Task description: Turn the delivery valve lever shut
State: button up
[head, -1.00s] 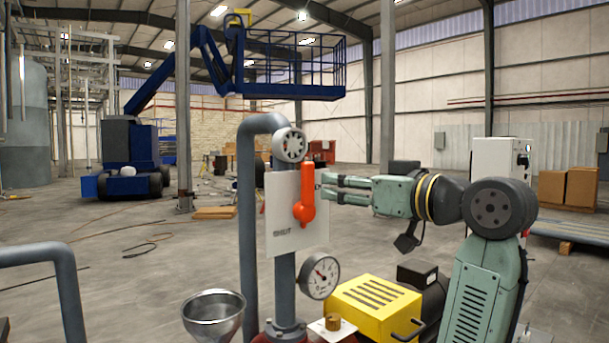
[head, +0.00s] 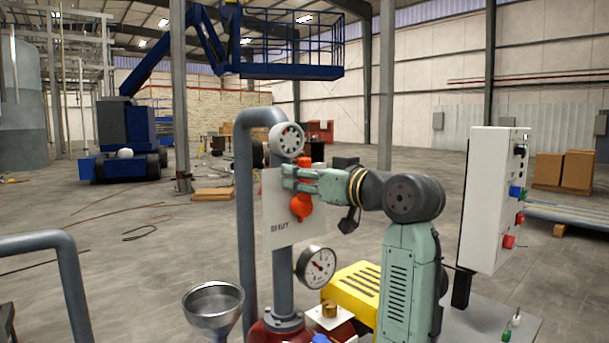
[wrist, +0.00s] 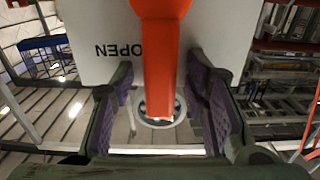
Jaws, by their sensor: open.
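The orange delivery valve lever (head: 301,208) stands upright in front of a white plate (head: 279,221) on the grey pipe. The plate is marked SHUT at its lower left in the head view. My gripper (head: 291,178) is at the lever's handle, its fingers covering part of it. In the wrist view the lever (wrist: 160,70) runs between my two open fingers, with a visible gap on each side. The word OPEN (wrist: 119,50) shows upside down on the plate there.
A round vented cap (head: 287,146) sits above the plate, and a pressure gauge (head: 316,267) below it. A metal funnel (head: 213,303) stands at lower left. A white control box (head: 493,200) with coloured knobs stands at right. A grey pipe (head: 246,230) rises beside the plate.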

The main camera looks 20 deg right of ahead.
grip_shut()
dwell(0.3)
dwell(0.4)
